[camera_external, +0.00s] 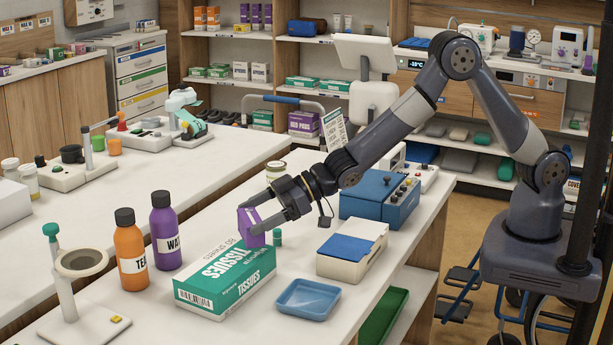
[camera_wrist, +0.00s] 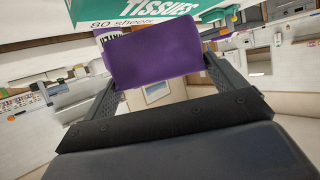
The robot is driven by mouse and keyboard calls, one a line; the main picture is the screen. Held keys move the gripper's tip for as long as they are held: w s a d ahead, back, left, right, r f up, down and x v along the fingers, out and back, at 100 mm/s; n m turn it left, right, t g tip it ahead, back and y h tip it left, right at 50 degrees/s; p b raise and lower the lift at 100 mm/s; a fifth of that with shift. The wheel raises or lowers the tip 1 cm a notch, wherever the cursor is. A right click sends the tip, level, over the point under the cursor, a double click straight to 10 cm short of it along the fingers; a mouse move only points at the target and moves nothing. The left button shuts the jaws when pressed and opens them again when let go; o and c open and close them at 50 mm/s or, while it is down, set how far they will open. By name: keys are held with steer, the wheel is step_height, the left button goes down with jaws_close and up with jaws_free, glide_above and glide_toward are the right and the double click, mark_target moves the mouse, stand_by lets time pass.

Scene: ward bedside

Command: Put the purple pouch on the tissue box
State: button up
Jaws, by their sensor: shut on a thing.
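The purple pouch (camera_external: 250,227) is between the fingers of my gripper (camera_external: 262,217), which is shut on it. In the external view it is at the top of the green and white tissue box (camera_external: 224,285), over its far part. I cannot tell whether the pouch touches the box top. In the wrist view the pouch (camera_wrist: 153,52) fills the space between my fingers (camera_wrist: 158,70), and the tissue box (camera_wrist: 140,12) shows just beyond it. Part of the box top is hidden behind the pouch.
An orange bottle (camera_external: 131,250) and a purple bottle (camera_external: 165,232) stand left of the box. A blue tray (camera_external: 307,299) and a white box with a blue lid (camera_external: 352,250) are to its right. A small green-capped vial (camera_external: 277,238) stands close behind the box.

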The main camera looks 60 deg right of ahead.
steer(key=shift+f, duration=1.55)
steer(key=shift+f, duration=0.1)
steer(key=shift+f, duration=0.15)
steer(key=o, duration=0.7)
steer(key=shift+r, duration=0.2)
steer(key=shift+r, duration=0.15)
steer(key=b+v, duration=0.1)
steer(key=v, duration=1.1)
steer(key=shift+b, duration=0.4)
